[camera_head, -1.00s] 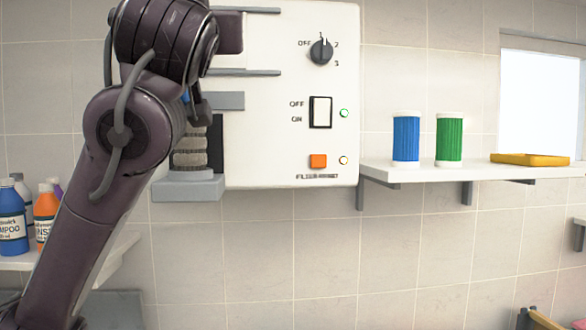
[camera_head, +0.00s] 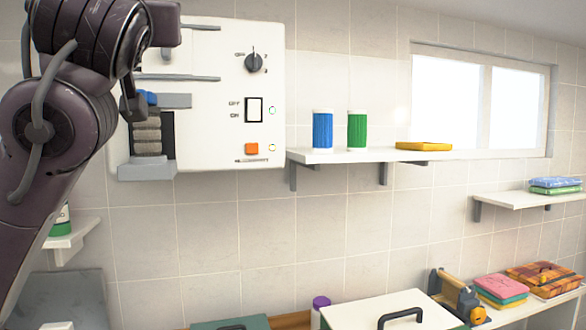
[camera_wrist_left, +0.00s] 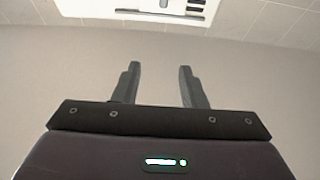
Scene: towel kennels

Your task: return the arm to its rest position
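My left arm (camera_head: 60,110) is raised at the left of the head view, in front of the left part of a white wall machine (camera_head: 208,60). In the left wrist view my left gripper (camera_wrist_left: 160,68) has its two fingers well apart with nothing between them. Blank wall lies beyond them, and a white machine (camera_wrist_left: 220,10) shows at the top edge. In the head view the gripper's fingers cannot be made out clearly. My right gripper is in neither view.
The machine has a knob (camera_head: 254,62), a switch (camera_head: 254,110), an orange button (camera_head: 251,148) and grey rolls (camera_head: 147,136). A shelf (camera_head: 350,155) holds a blue cylinder (camera_head: 322,131), a green cylinder (camera_head: 357,129) and a yellow tray (camera_head: 424,146). Folded cloths (camera_head: 501,288) lie lower right.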

